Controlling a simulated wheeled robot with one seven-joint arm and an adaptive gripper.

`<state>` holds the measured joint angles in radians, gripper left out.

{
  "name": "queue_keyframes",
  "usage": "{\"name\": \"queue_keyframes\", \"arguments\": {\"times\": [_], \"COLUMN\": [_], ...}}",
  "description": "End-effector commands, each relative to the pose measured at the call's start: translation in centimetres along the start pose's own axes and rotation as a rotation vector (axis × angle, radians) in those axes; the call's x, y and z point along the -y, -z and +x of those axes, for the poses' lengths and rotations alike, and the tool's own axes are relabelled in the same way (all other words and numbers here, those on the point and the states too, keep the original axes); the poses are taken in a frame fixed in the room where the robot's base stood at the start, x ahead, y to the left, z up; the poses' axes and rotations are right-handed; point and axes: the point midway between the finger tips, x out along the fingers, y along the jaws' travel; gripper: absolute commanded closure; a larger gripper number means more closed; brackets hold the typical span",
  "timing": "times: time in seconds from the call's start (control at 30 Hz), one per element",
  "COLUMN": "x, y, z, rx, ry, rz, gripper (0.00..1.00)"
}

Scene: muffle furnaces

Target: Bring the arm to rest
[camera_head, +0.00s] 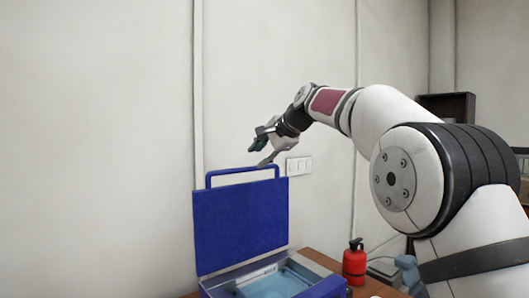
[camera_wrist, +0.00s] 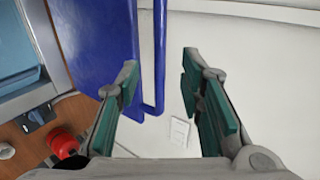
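My gripper (camera_head: 262,149) is raised in the air near the top of a blue lid (camera_head: 240,225) in the head view. In the wrist view my gripper (camera_wrist: 160,85) has its two green-padded fingers wide apart, with nothing held between them. The lid stands upright, open, with a blue loop handle (camera_head: 243,171) along its top. In the wrist view the handle (camera_wrist: 159,60) shows beyond the fingers, nearer the left one; I cannot tell the exact gap. My arm reaches in from the right.
The lid belongs to a blue box-shaped device (camera_head: 325,288) on a brown wooden table (camera_head: 375,287). A red bottle-like object (camera_head: 354,262) stands right of it. A white switch plate (camera_head: 299,166) is on the wall behind. A dark shelf (camera_head: 450,106) is at the right. The upper left is clear.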

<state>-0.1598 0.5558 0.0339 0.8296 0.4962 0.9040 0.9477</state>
Motion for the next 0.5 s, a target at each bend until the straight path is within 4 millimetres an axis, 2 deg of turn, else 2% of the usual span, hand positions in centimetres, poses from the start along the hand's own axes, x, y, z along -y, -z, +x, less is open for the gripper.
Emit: {"name": "queue_keyframes", "arguments": {"times": [0.03, 0.2, 0.5], "x": [0.0, 0.0, 0.0], "y": [0.1, 0.0, 0.0], "z": [-0.7, -1.8, -1.9], "rx": [-0.001, 0.000, 0.000], "ry": [0.000, 0.000, -0.001], "rz": [0.001, -0.001, 0.000], "gripper": [0.65, 0.65, 0.65]}}
